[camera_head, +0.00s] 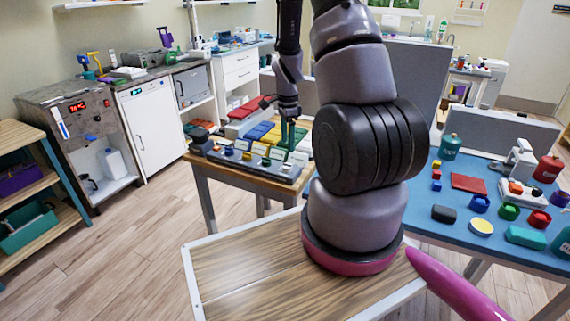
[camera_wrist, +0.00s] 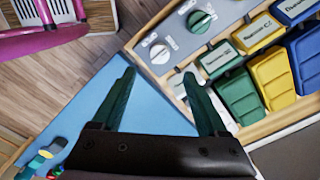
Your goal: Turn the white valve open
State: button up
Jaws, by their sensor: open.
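A white round valve knob (camera_wrist: 160,53) sits on the grey panel in the wrist view, with small markings beside it. A green knob (camera_wrist: 202,19) is further up on the same panel. My gripper (camera_wrist: 159,74) is open, with its two dark green fingers spread. The white knob shows just beyond the fingertips, between them in the picture; I see no contact. In the head view my gripper (camera_head: 289,132) points down over the row of controls at the front of the panel (camera_head: 240,166). The white knob is too small to make out there.
Green, yellow and blue labelled bins (camera_wrist: 240,97) stand beside the knobs, close to my right finger. In the head view the panel rests on a wooden table (camera_head: 232,191). A blue table (camera_head: 415,222) with many small objects stands to the right.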

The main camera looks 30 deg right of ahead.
aim_at(287, 166)
notch_tip(287, 166, down, 9)
jog(key=shift+f, duration=0.15)
jog(key=shift+c, duration=0.3)
grip_shut()
